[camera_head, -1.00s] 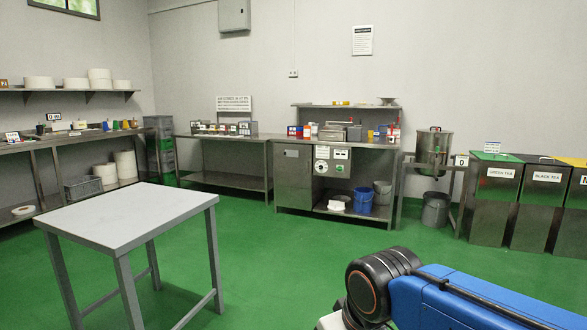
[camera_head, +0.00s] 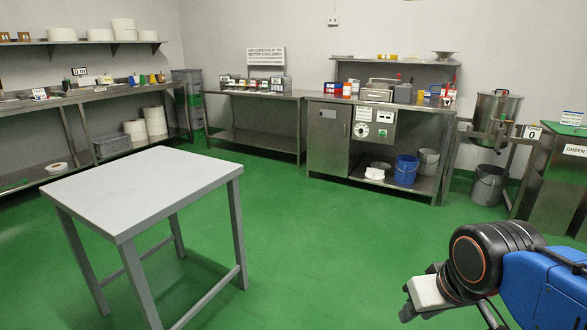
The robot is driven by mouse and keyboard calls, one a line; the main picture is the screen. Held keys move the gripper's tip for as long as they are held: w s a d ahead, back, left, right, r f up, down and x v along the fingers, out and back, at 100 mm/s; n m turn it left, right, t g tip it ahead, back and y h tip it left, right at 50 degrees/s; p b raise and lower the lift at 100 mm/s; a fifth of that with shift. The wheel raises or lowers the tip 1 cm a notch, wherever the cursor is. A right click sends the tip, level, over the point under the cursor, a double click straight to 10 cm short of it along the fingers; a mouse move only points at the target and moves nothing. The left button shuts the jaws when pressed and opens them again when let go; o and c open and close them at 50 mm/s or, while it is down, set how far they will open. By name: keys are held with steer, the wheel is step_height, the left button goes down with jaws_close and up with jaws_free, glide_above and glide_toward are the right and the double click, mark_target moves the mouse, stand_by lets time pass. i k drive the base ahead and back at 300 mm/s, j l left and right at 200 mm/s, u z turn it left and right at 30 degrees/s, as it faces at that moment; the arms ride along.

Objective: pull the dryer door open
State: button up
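A steel cabinet stands under the back counter, with a closed flat door (camera_head: 328,140) at its left that has a small label near the top. A control panel (camera_head: 374,125) with a round dial and a green part sits right of this door. I take this cabinet to be the dryer, but no readable label confirms it. My gripper (camera_head: 408,303) is low at the right, far in front of the cabinet and touching nothing visible. Its pale body shows with dark finger parts, too small and turned to tell their opening.
A grey-topped table (camera_head: 140,188) stands at the left front. Green floor (camera_head: 320,235) lies clear between it and the cabinet. A blue bucket (camera_head: 405,172) sits on the low shelf right of the door. A steel pot (camera_head: 497,112) and labelled bin (camera_head: 552,180) stand at right.

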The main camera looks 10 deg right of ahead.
mark_target(328, 135)
steer(key=i+z, duration=0.25)
steer(key=i, duration=3.45)
steer(key=i+l+u, duration=0.1)
steer(key=i, duration=0.6)
steer(key=i+l+u, duration=0.1)
steer(key=i, duration=0.6)
